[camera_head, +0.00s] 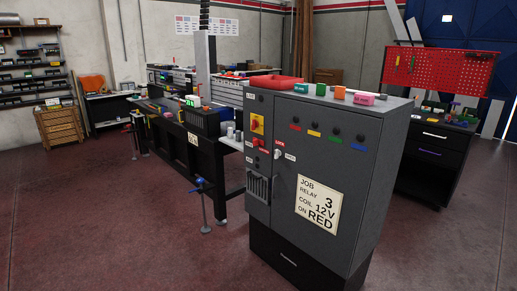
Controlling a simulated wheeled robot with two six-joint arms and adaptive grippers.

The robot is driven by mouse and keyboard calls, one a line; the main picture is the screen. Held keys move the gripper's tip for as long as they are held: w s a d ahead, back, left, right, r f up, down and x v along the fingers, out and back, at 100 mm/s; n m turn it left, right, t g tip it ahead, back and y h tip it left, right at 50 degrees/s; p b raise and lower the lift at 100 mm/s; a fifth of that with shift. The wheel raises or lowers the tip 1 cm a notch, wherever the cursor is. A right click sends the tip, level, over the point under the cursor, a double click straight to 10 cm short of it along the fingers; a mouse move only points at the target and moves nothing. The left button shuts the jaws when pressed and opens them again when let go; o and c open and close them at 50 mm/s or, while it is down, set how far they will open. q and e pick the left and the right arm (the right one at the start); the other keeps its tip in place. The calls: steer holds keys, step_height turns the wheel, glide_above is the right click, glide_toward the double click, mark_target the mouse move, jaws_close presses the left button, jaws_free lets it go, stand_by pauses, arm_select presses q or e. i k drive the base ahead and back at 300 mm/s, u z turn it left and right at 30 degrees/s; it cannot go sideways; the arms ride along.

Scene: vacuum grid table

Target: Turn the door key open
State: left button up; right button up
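A dark grey cabinet (340,175) stands right of centre, its front doors facing me and closed as far as I can see. Near the door seam, below a small label, sits a small pale key-like fitting (278,153) with a white tag (290,157) beside it. It is too small to tell which way it is turned. To its left are a red rotary switch on a yellow plate (257,125) and a smaller red knob (256,142). Neither of my grippers is in view.
A job card (318,208) is on the door, below black knobs over coloured labels. A red tray (275,82) and coloured blocks lie on top. A long workbench (190,135) stands behind left; a red pegboard (438,69) stands behind right. The left floor (100,220) is clear.

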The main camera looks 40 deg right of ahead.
mark_target(278, 153)
steer(key=z, duration=0.25)
steer(key=i, duration=1.15)
steer(key=z, duration=1.25)
steer(key=i, duration=0.85)
steer(key=z, duration=0.9)
